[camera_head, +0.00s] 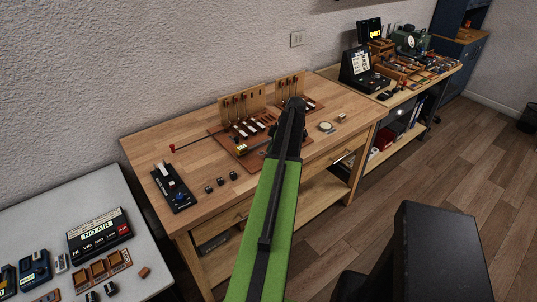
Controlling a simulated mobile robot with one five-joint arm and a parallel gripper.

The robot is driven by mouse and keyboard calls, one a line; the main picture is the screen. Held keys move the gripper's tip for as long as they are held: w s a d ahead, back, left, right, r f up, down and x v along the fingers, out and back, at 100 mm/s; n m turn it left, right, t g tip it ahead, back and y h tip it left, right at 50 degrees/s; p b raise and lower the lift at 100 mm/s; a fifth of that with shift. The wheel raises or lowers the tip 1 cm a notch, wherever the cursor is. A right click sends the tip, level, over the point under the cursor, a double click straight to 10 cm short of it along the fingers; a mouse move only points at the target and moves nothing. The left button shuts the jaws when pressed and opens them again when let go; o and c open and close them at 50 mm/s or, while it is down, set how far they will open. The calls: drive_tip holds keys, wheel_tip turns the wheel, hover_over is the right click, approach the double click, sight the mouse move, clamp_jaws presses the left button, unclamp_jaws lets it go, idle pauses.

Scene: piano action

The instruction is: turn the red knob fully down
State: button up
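A small red knob (172,148) shows at the left end of a thin dark rod at the back left of the wooden workbench. A black control box (183,200) at the bench's left front carries a pale label, a blue part and a small reddish spot too small to make out. My green and black arm reaches up over the bench.
Several small black knobs (221,182) stand right of the control box. A round pale dish (326,127) lies right of my gripper. A grey table (40,218) with a "NO AIR" box (99,235) is at left. The bench's left front has bare wood.

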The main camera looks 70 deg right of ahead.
drive_tip(key=p+v, duration=1.5)
drive_tip(key=v, duration=0.2)
drive_tip(key=shift+s, duration=0.15)
